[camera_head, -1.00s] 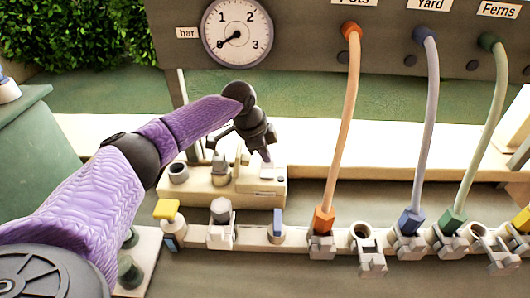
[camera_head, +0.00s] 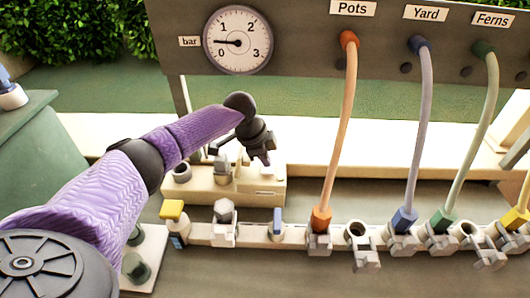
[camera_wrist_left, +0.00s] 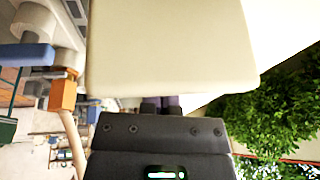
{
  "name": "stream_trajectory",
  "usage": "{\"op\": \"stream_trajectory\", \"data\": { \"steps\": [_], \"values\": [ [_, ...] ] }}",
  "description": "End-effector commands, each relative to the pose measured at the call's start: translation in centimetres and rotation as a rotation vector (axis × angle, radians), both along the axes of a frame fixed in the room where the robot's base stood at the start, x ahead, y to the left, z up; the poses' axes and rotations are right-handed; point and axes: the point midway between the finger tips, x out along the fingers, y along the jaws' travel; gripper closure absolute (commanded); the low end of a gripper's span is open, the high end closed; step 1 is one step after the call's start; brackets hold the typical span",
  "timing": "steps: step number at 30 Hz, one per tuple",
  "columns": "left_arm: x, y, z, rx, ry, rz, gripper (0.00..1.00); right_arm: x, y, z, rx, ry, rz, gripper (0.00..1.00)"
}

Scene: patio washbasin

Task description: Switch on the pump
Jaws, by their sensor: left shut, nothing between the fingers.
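The pump unit (camera_head: 215,198) is a cream box behind the manifold rail in the head view, with round fittings on its left part. My left gripper (camera_head: 264,160) is shut and empty, its tips pointing down just over the right part of this box. The gripper and its wrist hide that part, so I cannot see the switch or tell whether the tips touch it. In the left wrist view a large cream block (camera_wrist_left: 170,45) fills the middle, close to the gripper tips (camera_wrist_left: 161,104). The pressure gauge (camera_head: 237,41) needle points left, between 0 and 1. My right gripper is not in view.
The manifold rail (camera_head: 258,238) carries a yellow-capped fitting (camera_head: 172,209), a blue lever (camera_head: 277,219) and several clamps. Orange (camera_head: 337,130), blue and green hoses run down from the labelled panel (camera_head: 315,60). A green cabinet (camera_head: 40,150) stands at left.

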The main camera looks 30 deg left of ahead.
Motion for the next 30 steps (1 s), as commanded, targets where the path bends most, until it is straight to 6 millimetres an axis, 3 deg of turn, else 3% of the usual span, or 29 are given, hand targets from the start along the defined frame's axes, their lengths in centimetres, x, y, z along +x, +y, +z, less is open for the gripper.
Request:
{"op": "stream_trajectory", "data": {
  "steps": [12,22,30],
  "values": [
    [-0.1,0.0,0.0,0.0,0.0,0.0,1.0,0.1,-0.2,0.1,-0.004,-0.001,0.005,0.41],
    [-1.9,1.2,6.9,0.001,-0.003,0.0,1.0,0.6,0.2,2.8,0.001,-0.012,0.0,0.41],
    [-2.8,1.7,9.3,0.001,0.001,0.0,1.0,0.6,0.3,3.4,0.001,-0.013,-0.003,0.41]
  ]
}}
